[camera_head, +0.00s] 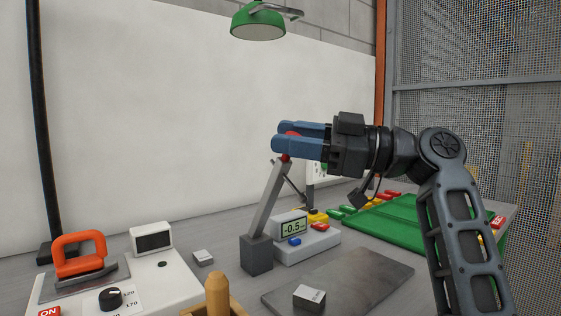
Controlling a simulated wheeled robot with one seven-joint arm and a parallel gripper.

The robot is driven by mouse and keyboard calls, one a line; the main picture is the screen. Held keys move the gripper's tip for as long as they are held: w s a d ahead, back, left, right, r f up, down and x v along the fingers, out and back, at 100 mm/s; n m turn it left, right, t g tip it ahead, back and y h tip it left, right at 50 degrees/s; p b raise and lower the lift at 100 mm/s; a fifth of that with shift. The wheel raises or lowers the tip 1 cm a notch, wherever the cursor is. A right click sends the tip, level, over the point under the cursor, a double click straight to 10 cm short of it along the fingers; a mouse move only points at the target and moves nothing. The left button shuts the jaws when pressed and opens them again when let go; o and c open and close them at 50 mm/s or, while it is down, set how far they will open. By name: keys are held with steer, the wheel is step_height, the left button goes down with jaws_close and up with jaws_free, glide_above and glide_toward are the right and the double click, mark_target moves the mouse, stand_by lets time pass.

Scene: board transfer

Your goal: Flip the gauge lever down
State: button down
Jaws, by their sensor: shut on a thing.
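The gauge lever (268,197) is a grey bar with a red tip, standing on a dark grey block. It points up and leans a little to the right. My gripper (277,138) has blue fingers and comes in from the right, level with the lever's top. The fingers are shut on the lever's red tip, which shows between and just under them. The gauge (308,244) is a light grey box beside the lever's base. Its display reads about -0.5, and it has a blue and a red button.
An orange-handled tool (80,254) rests on a white unit with a dial at the left. A dark flat plate (340,280) with a small block lies in front of the gauge. A green board (400,225) with coloured pieces is at the right. A green lamp (258,24) hangs above.

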steer(key=s+d+f+n+y+b, duration=0.1)
steer(key=s+d+f+n+b, duration=0.1)
steer(key=f+b, duration=0.5)
steer(key=s+d+f+n+y+b, duration=0.1)
steer(key=s+d+f+b, duration=0.3)
steer(key=b, duration=0.9)
steer(key=shift+s+f+n+g+y, duration=0.4)
steer(key=shift+s+f+y, duration=0.2)
steer(key=shift+s+f, duration=0.65)
steer(key=shift+w+f, duration=0.1)
steer(key=shift+w, duration=0.05)
steer(key=c, duration=0.8)
jaws_free()
steer(key=d, duration=0.4)
steer(key=s+d+p, duration=0.1)
steer(key=d, duration=0.3)
steer(key=d+p, duration=0.1)
steer(key=d, duration=0.4)
steer(key=shift+s+f, duration=0.2)
steer(key=shift+s, duration=0.15)
